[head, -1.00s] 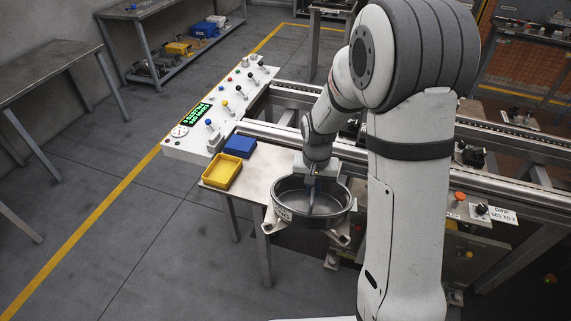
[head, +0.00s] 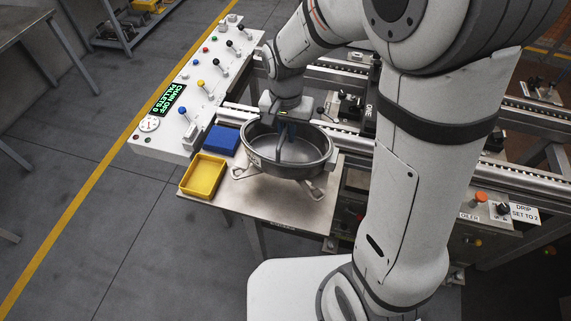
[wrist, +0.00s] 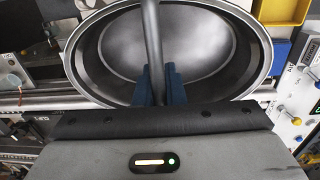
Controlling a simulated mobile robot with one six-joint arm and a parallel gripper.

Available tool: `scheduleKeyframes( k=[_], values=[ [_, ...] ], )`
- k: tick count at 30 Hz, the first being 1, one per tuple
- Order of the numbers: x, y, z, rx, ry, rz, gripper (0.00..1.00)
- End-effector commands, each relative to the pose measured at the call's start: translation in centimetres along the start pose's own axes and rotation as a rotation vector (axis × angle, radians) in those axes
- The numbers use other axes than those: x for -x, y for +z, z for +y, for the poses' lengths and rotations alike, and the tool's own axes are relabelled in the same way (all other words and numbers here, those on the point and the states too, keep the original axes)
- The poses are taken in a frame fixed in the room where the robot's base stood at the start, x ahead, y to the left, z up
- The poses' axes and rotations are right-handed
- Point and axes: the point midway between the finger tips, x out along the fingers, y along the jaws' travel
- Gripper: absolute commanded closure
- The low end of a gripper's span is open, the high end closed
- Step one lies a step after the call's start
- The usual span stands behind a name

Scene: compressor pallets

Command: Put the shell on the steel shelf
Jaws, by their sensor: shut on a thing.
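The shell (head: 312,170) is a dark grey round open pan with feet under it and an upright bar inside. In the head view it is over the steel shelf (head: 285,212), a bare metal top beside the conveyor. It looks about level; I cannot tell whether its feet touch the metal. My gripper (head: 288,134) points down into the shell. In the wrist view the blue fingers of my gripper (wrist: 156,78) are closed on the bar of the shell (wrist: 210,50). The fingertips are partly hidden by the shell wall in the head view.
A yellow tray (head: 204,177) and a blue tray (head: 222,140) sit at the shelf's left, close to the shell. A lever panel (head: 190,100) stands behind them. The conveyor rail (head: 370,142) runs behind and to the right. The shelf's front right part is clear.

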Motion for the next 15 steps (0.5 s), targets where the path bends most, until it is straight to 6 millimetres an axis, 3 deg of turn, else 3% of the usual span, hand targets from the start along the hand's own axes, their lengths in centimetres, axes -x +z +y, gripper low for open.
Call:
scheduleKeyframes(
  k=[2, 15],
  values=[
    [-0.1, 0.1, -0.2, 0.001, -0.001, 0.002, 1.00],
    [-5.3, 0.0, -0.2, -0.007, -0.001, 0.002, 1.00]
  ],
)
